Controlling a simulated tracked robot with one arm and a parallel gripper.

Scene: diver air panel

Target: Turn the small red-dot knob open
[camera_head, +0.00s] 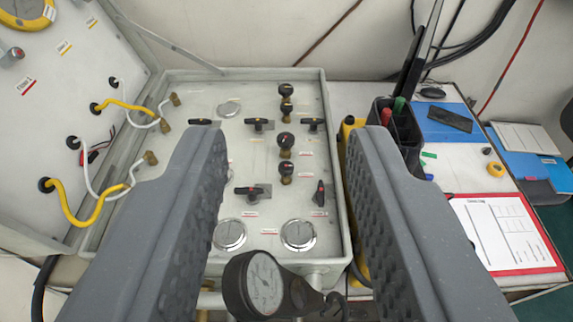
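The air panel (256,100) is a light grey box face with a column of round black knobs down its right middle. A larger black knob (285,140) shows a red mark on its top. A smaller black knob (286,168) sits just below it and also seems to carry a small reddish dot, too small to be sure. Two more small black knobs (286,89) (286,106) stand higher up, with orange-looking marks. My gripper (287,136) is open and empty, its two dark grey fingers wide apart on either side of the knob column. No contact with any knob shows.
Black lever handles (252,191) and a red-marked lever (319,193) flank the knobs. Two round gauges (298,235) and a dial gauge (263,284) are at the bottom. Yellow and white hoses (75,210) are left. A pen holder (400,130) and clipboard (508,233) are right.

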